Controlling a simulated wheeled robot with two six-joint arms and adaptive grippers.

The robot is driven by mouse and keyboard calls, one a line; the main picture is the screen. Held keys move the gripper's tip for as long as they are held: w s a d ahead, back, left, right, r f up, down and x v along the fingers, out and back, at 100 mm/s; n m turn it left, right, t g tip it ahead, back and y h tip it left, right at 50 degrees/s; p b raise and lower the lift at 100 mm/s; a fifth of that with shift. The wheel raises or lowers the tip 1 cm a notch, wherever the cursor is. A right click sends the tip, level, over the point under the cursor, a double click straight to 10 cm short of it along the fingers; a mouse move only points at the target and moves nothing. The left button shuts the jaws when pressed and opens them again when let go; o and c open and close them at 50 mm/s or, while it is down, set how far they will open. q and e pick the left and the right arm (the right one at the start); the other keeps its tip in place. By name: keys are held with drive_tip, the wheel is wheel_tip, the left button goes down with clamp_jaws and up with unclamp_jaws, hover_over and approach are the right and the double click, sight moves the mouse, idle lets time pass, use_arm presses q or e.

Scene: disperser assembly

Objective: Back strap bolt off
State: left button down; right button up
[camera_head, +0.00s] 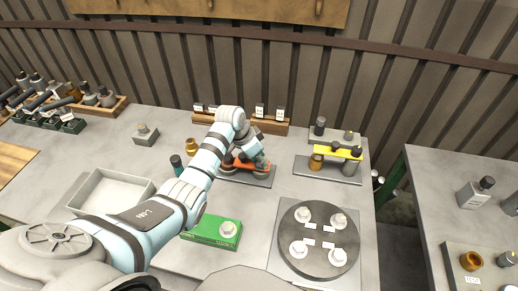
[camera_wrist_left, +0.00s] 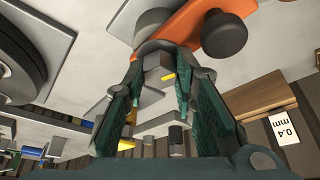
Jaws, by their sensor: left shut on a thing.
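The orange strap (camera_head: 238,166) lies on a grey plate (camera_head: 262,180) near the middle of the table, partly hidden by my left gripper (camera_head: 259,158). In the left wrist view, the strap (camera_wrist_left: 190,24) carries a dark round knob (camera_wrist_left: 224,35). My left gripper (camera_wrist_left: 163,75) has its teal fingers at the strap's end, shut on a small grey bolt (camera_wrist_left: 155,66). The bolt is mostly hidden between the fingers, and I cannot tell whether it is still seated in the strap. My right gripper is not in view.
A yellow strap (camera_head: 338,152) on a plate stands to the right. A dark round disc (camera_head: 318,240) with several white-grey pieces sits in front. A green block (camera_head: 211,231), an empty grey tray (camera_head: 112,190) and a wooden rack (camera_head: 270,124) surround the work spot.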

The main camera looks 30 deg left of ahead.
use_arm(q)
drive_tip(key=shift+r+n+y+p, duration=0.1)
drive_tip(key=shift+n+y+p, duration=0.2)
drive_tip(key=shift+n+p, duration=0.45)
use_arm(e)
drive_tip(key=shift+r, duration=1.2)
use_arm(q)
drive_tip(key=c, duration=1.3)
unclamp_jaws()
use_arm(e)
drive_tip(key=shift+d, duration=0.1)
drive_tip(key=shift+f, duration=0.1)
